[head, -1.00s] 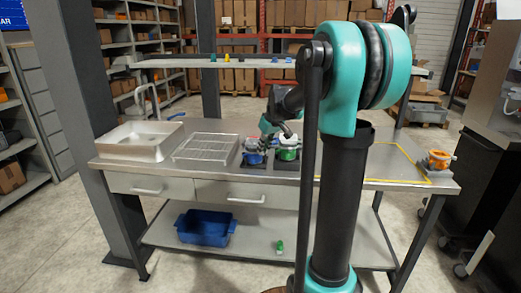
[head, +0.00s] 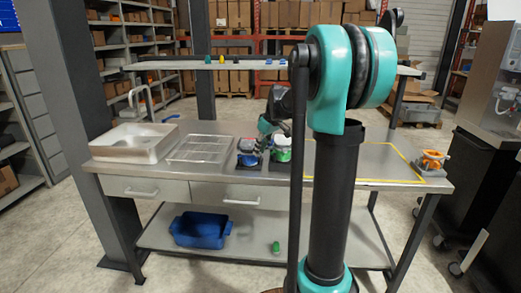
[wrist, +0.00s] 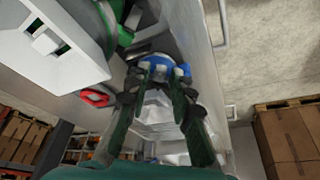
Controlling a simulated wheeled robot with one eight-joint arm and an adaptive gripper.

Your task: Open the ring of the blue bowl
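The blue bowl (head: 249,160) sits in a dark stand on the bench, left of the green bowl (head: 281,153). A grey part shows on top of it in the head view. In the wrist view the blue bowl (wrist: 181,71) is just beyond my fingertips, with a pale part at its middle. My gripper (wrist: 162,73) is open, its two dark green fingers apart at the bowl's near side. I cannot tell whether they touch it. In the head view my gripper (head: 262,138) is small and partly blends with the bowls. The ring's exact state is not clear.
An orange dispenser (head: 433,160) stands at the bench's right end. A shelf (head: 180,64) crosses above the bench. A blue bin (head: 200,230) is below. The yellow-marked area is bare.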

